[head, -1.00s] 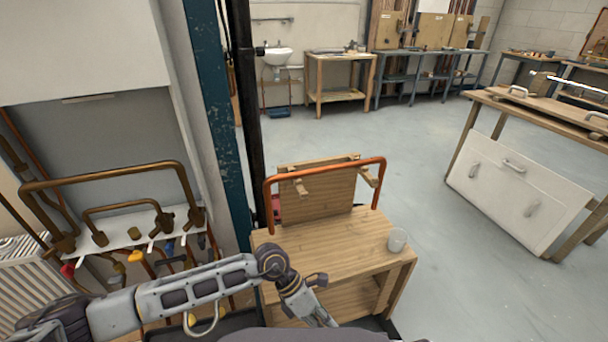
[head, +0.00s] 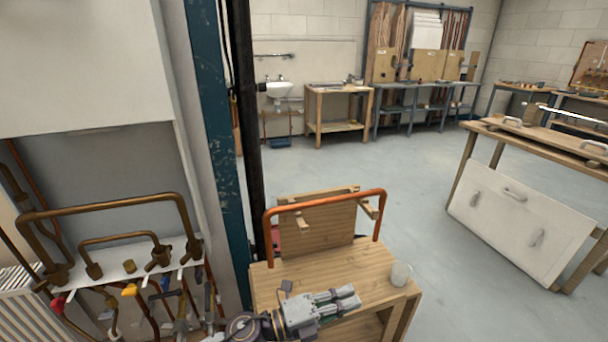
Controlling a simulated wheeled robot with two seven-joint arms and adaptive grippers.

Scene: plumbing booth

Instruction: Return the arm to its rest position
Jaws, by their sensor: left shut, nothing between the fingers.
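My left gripper (head: 347,298) is in the lower middle of the head view, over the front part of the small wooden table (head: 325,262). Its fingers are closed together with nothing held between them, and they point to the right. The wrist shows at the bottom edge; most of the rest of the arm is out of view. My right gripper is not in view.
A glass (head: 401,273) stands on the table's right side, near the gripper. A bent orange pipe (head: 325,200) stands in front of the table's upright board. Pipes and valves (head: 125,262) are at left, beside a blue post (head: 213,120). Open floor lies to the right.

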